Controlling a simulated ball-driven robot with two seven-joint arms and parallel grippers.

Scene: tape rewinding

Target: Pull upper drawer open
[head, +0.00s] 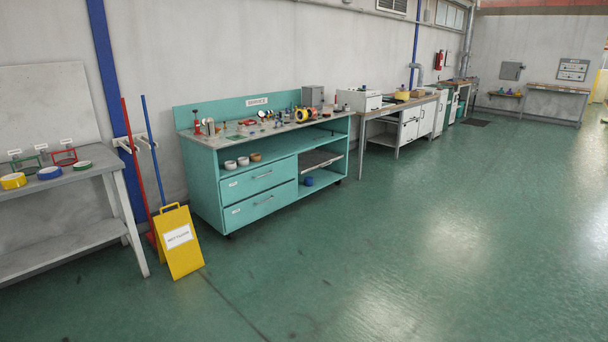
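A teal service workbench (197,181) stands against the wall left of centre. Its left lower half holds two drawers, one above the other. The upper drawer (247,182) looks shut and has a horizontal bar handle (262,174) on its front. The lower drawer (245,211) also looks shut, with a similar handle (263,201). Neither of my grippers shows in the head view.
A yellow folding sign (182,262) stands on the floor left of the workbench, beside red and blue poles. A grey table (98,173) with tape rolls is at far left. Open green floor (350,250) lies in front of the drawers.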

